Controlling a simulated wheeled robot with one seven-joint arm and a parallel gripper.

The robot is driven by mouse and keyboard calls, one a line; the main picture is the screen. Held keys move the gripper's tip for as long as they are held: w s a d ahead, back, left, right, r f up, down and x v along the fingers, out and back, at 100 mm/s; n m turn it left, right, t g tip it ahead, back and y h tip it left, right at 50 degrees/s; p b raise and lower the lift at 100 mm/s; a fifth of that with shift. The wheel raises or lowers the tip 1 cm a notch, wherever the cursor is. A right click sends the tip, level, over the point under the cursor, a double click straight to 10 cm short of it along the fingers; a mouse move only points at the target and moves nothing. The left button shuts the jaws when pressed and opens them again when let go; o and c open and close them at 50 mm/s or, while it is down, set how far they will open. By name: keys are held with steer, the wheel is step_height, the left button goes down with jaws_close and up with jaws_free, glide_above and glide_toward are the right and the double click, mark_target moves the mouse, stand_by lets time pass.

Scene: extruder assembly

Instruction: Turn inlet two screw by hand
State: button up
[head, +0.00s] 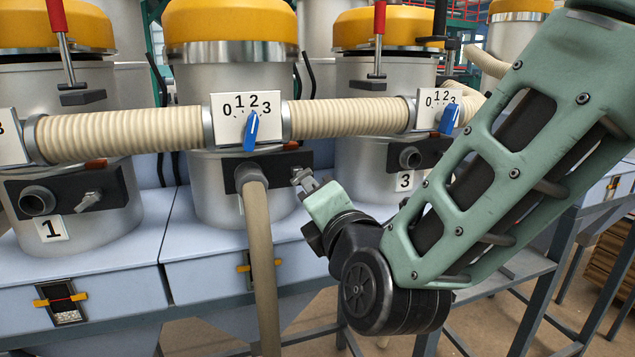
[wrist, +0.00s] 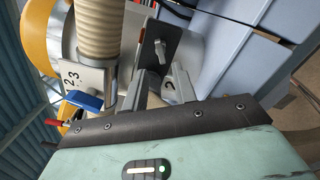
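The inlet two screw (wrist: 157,50) is a grey winged screw on a dark plate on the middle vessel (head: 205,205). In the wrist view it lies just beyond my fingertips, roughly between their lines. In the head view the screw (head: 299,175) shows small, right of the inlet port with a tan hose (head: 259,260). My gripper (wrist: 158,76) is open, with its two grey fingers apart and nothing seen held between them. In the head view my gripper (head: 309,183) reaches up to the screw from the lower right. Whether a finger touches the screw cannot be told.
A dial plate with a blue pointer (head: 251,130) and a ribbed horizontal hose (head: 340,117) sit above the screw. Vessel one's screw (head: 88,200) is at left, and vessel three's inlet port (head: 410,157) at right. Pale blue boxes (head: 215,240) lie below.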

mark_target(301, 178)
steer(key=shift+x, duration=3.45)
steer(key=shift+w+f, duration=0.1)
steer(key=shift+c, duration=0.3)
jaws_close()
